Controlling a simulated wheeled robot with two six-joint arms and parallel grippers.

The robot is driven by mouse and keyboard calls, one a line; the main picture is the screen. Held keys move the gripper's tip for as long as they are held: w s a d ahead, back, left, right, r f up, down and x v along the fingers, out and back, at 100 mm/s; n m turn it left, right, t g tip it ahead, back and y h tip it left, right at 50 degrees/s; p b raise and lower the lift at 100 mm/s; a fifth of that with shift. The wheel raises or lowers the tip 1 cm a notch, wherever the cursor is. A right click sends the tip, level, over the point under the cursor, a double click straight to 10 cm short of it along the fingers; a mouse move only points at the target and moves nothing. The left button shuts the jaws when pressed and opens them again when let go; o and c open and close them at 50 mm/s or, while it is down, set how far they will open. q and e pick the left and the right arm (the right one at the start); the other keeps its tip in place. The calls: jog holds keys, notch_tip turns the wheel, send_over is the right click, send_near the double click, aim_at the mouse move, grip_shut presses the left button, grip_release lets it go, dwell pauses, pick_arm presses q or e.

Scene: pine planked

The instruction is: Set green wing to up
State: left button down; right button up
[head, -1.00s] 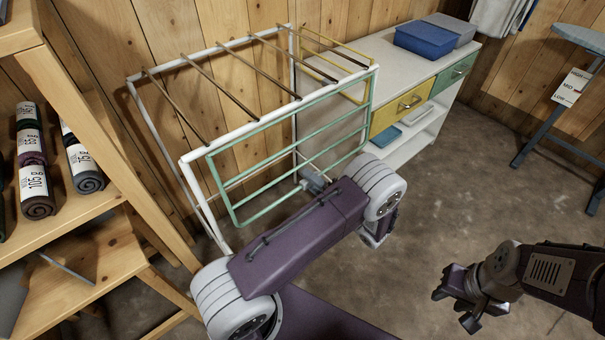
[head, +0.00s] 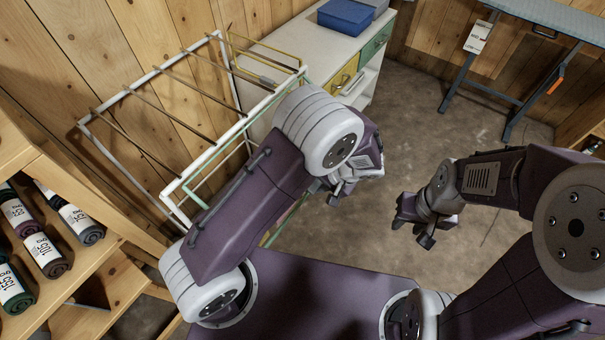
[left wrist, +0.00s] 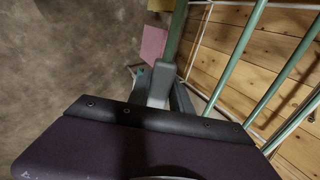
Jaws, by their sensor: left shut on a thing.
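The green wing (head: 211,167) is a frame of green bars on the front side of a white drying rack (head: 163,188). In the head view my left arm hides most of it; a lower green piece shows below the arm. Its bars also show in the left wrist view (left wrist: 258,105). My left gripper (left wrist: 160,84) is shut on a green bar of the wing. The wing's exact tilt cannot be told. My right gripper (head: 413,231) is open and empty above the floor, apart from the rack.
A yellow wing (head: 262,52) is at the rack's far end. A white cabinet (head: 300,40) with a blue box (head: 346,16) stands behind. A shelf with rolls (head: 40,255) is at the left, an ironing board (head: 545,25) at the back right. The floor between is clear.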

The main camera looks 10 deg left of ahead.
pick_arm(q)
jog(key=s+d+r+g+h+p, duration=0.1)
jog(key=d+r+h+p, duration=0.1)
jog(key=r+p, duration=0.8)
jog(key=shift+s+d+r+h, duration=0.15)
jog(key=shift+d+r+h, duration=0.35)
jog(key=shift+r, duration=0.85)
jog(key=shift+d, duration=0.1)
jog(key=c, duration=1.2)
grip_release()
jog(key=shift+o, duration=0.2)
jog(key=w+v, duration=0.1)
jog(key=v, duration=0.8)
jog(key=shift+s+b, duration=0.35)
